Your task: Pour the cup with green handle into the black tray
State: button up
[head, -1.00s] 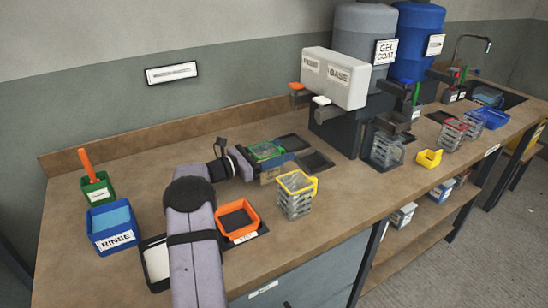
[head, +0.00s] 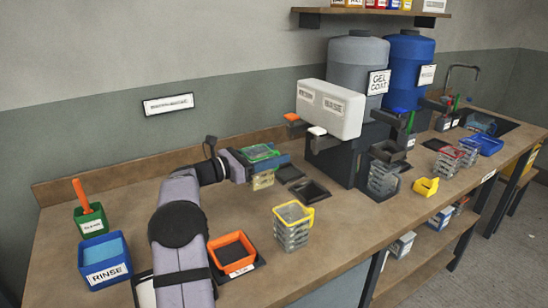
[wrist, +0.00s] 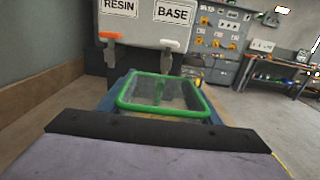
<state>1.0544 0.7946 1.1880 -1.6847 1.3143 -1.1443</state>
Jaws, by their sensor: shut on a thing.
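My gripper (head: 272,158) is shut on the clear cup with the green rim and handle (head: 260,152). The cup looks upright, above the bench left of the dispenser. In the wrist view the green rim (wrist: 160,110) and a green upright strip show between the blue fingers; what the cup holds is unclear. A black tray (head: 311,191) lies flat on the bench to the right of the cup. A smaller black pad (head: 288,173) lies behind it.
A yellow-rimmed cup stack (head: 293,226) and an orange tray (head: 232,253) stand in front. The dispenser with resin and base taps (head: 331,108) is at the right back. A blue rinse tub (head: 104,261) and green pot (head: 91,219) are at the left.

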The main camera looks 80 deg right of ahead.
jog(key=w+a+n+t+h+p, duration=0.25)
jog(key=w+a+p, duration=0.35)
jog(key=w, duration=0.5)
jog(key=w+a+r+n+t+h+p, duration=0.1)
jog(key=w+a+n+t+p, duration=0.2)
jog(key=w+a, duration=0.6)
jog(key=w+a+n+t+h+p, duration=0.15)
jog(key=w+a+t+p, duration=0.3)
jog(key=w, duration=0.95)
jog(key=w+a+n+t+p, duration=0.2)
jog(key=w+a+p, duration=0.15)
jog(key=a, duration=0.45)
jog(key=w+a+n+t+p, duration=0.1)
jog(key=w+a+t+p, duration=0.25)
jog(key=a, duration=0.45)
jog(key=a+f+n+t+y+p, duration=0.2)
jog(key=a+n+t+p, duration=0.25)
jog(key=a, duration=1.35)
jog(key=s+a+f+t+p, duration=0.25)
jog(key=s+a, duration=0.45)
jog(key=s, duration=0.4)
jog(key=s+d+m+g+y+b, duration=0.3)
jog(key=s+d+m+g+b, duration=0.4)
jog(key=s+d+m+g, duration=0.7)
jog(key=shift+s+d+f+m+g, duration=0.2)
jog(key=shift+s+d+m+g, duration=0.15)
jog(key=shift+s+d+g, duration=4.25)
jog(key=shift+s+a+t, duration=0.25)
jog(key=shift+s+a, duration=0.05)
jog(key=shift+a, duration=0.15)
